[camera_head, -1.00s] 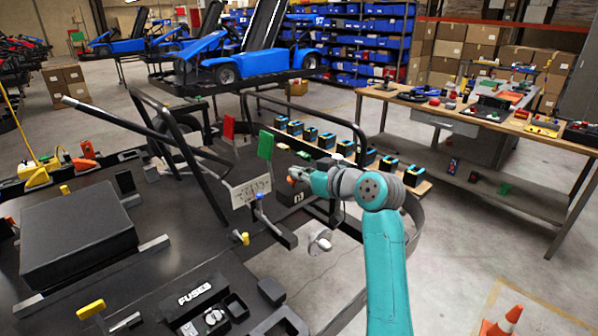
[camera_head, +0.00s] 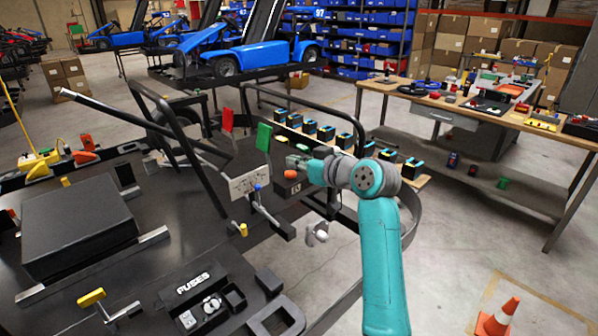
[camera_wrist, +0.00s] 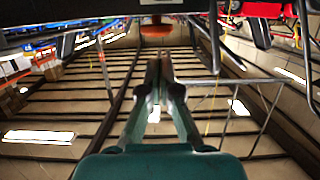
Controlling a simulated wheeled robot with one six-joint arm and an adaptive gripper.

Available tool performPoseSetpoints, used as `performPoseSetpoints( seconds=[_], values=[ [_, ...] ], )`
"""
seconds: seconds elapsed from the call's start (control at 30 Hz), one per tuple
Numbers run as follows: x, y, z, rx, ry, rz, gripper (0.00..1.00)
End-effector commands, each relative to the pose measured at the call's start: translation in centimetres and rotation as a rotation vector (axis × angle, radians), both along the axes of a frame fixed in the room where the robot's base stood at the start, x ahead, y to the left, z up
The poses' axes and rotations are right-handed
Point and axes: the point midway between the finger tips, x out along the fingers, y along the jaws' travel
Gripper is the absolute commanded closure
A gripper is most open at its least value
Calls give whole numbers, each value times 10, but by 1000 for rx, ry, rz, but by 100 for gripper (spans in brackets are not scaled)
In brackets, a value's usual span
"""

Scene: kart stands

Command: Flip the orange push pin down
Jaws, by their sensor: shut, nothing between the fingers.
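The orange push pin (camera_head: 290,173) is a rounded orange knob on a small black box (camera_head: 287,187) beside the green panel, near the middle of the head view. In the wrist view an orange-red knob (camera_wrist: 155,31) shows at the top middle, under a dark edge. My gripper (camera_head: 293,161) is just above and beside the knob in the head view. In the wrist view its fingers (camera_wrist: 159,64) are shut, empty, and their tips point toward the knob with a small gap in the picture. I cannot tell whether they touch it.
A green panel (camera_head: 264,136) and a red panel (camera_head: 228,120) stand left of the gripper. A white plate (camera_head: 248,184) and black frame bars surround the area. A row of blue-and-black boxes (camera_head: 326,133) lies behind. A wooden workbench (camera_head: 470,115) stands at the right.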

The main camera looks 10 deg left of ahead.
Motion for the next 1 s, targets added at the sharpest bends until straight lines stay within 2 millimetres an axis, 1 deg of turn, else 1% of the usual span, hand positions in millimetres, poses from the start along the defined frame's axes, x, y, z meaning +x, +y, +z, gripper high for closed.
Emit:
performPoseSetpoints(
  seconds=[0.03,0.1,0.3,0.5,0.7,1.0],
  values=[
    [1,3,15,3,-11,0,100],
    [-8,-12,17,5,-9,-4,100],
    [-33,-44,29,6,-14,-4,100],
    [-51,-66,37,6,-13,-2,100],
    [-59,-75,41,8,-14,-2,100],
    [-59,-75,41,8,-14,-1,100]
  ],
)
